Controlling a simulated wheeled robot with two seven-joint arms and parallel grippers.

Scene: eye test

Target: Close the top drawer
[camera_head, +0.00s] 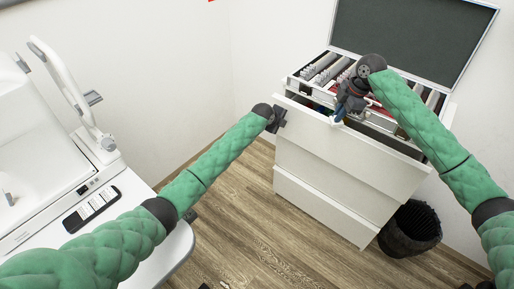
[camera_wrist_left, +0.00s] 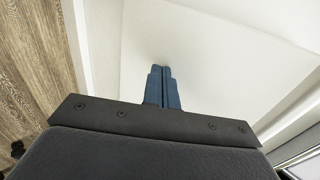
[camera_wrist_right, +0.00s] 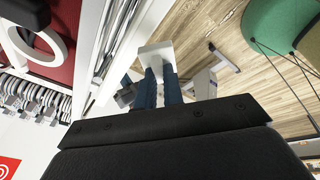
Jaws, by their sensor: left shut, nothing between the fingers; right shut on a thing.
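The white cabinet (camera_head: 325,200) stands at the right in the head view. Its top drawer (camera_head: 335,140) is pulled out, with a dark gap showing behind its front panel. My right gripper (camera_head: 339,116) is at the top edge of that front. In the right wrist view its blue fingers (camera_wrist_right: 160,85) are shut on a small white piece (camera_wrist_right: 155,52); I cannot tell whether it belongs to the drawer. My left gripper (camera_head: 278,122) is shut and empty at the left end of the drawer front. In the left wrist view its fingers (camera_wrist_left: 164,72) are before a white panel (camera_wrist_left: 210,50); contact is unclear.
Rows of small items (camera_head: 325,68) fill the cabinet's top, below a dark raised board (camera_head: 412,35). A black waste bin (camera_head: 410,230) stands right of the cabinet. Wooden floor (camera_head: 240,220) lies clear between.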

